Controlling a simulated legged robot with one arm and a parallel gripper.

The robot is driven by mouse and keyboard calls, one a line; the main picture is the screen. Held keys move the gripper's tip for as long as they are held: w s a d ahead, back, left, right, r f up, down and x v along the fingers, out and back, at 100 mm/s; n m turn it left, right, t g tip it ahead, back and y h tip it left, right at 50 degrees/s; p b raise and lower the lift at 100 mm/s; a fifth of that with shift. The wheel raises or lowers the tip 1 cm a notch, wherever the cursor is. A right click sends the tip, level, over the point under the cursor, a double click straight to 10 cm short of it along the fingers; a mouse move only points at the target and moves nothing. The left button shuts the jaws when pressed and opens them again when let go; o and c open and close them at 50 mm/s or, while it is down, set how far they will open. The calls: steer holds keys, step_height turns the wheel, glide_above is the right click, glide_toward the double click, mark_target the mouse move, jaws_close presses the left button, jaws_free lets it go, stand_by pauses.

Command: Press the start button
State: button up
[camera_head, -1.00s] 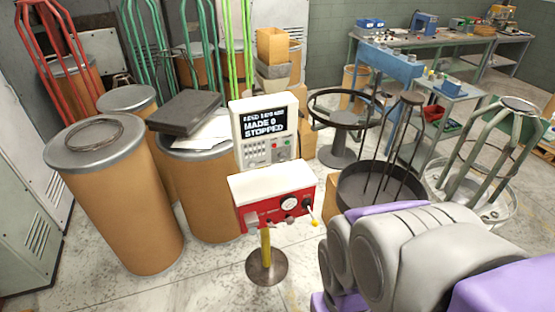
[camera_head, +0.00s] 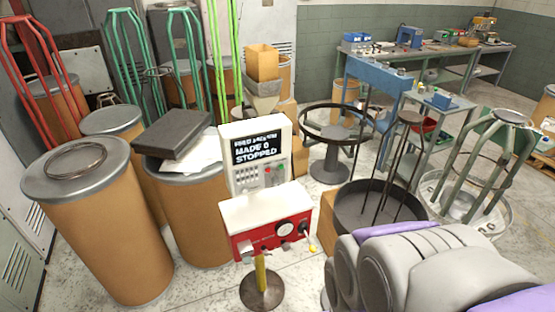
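The control box (camera_head: 231,178) of the spring coiler is cream, with a black screen (camera_head: 266,149) reading "MADE 0" and "STOPPED"; the top line is blurred. Below the screen is a keypad with small coloured buttons (camera_head: 275,171), too small to tell which is the start button. My grey and purple arm fills the lower right, right of the machine. My gripper itself does not show.
Tall brown drums (camera_head: 108,230) stand left of the machine, one topped by a dark box (camera_head: 174,135). A round dark tray with upright rods (camera_head: 380,208) stands to the right. Some bare floor shows around the machine's base.

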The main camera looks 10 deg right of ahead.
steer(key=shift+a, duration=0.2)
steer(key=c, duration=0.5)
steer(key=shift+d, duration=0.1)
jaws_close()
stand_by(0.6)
